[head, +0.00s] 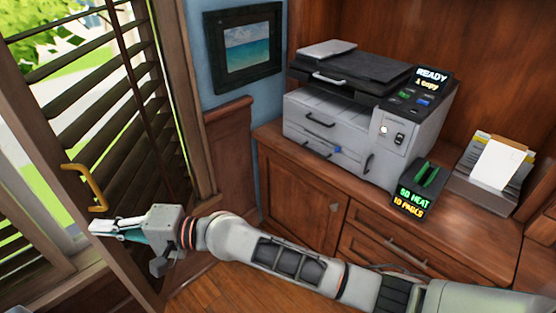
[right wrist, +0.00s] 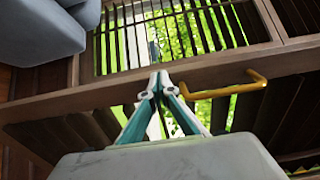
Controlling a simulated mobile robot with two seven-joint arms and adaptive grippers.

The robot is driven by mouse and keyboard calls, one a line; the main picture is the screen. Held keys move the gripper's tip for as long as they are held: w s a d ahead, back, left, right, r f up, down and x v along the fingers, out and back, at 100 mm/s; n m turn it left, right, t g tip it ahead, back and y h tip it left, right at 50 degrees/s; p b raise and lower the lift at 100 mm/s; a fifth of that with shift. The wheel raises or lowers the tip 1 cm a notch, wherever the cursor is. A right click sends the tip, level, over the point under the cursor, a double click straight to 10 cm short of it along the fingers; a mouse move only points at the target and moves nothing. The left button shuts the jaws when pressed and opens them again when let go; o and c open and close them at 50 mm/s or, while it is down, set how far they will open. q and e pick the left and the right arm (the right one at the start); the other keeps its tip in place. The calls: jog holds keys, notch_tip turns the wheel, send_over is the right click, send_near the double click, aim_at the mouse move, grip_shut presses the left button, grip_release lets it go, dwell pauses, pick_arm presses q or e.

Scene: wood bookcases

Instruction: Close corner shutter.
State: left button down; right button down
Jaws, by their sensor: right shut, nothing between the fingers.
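The corner shutter (head: 112,123) is a dark brown louvered wood panel at the left of the head view. It stands swung out at an angle, with bright outdoors showing beside it and between its slats. A brass pull handle (head: 92,186) sits on its front stile. The handle (right wrist: 218,88) also shows in the right wrist view, right of the fingertips. My right gripper (head: 98,227) is shut and empty, just below the handle in the head view. In the wrist view its fingertips (right wrist: 158,80) overlap the stile; contact cannot be told. My left gripper is not in view.
A grey printer (head: 345,130) stands on the wooden cabinet (head: 310,185) at the right, beside a small black display box (head: 415,190) and a paper tray (head: 490,185). A framed seascape (head: 245,47) hangs on the blue wall. Wooden floor (head: 215,293) shows below my right arm.

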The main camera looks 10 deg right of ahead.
jog(key=shift+x, duration=1)
jog(key=shift+s+d, duration=0.1)
jog(key=shift+s, duration=0.1)
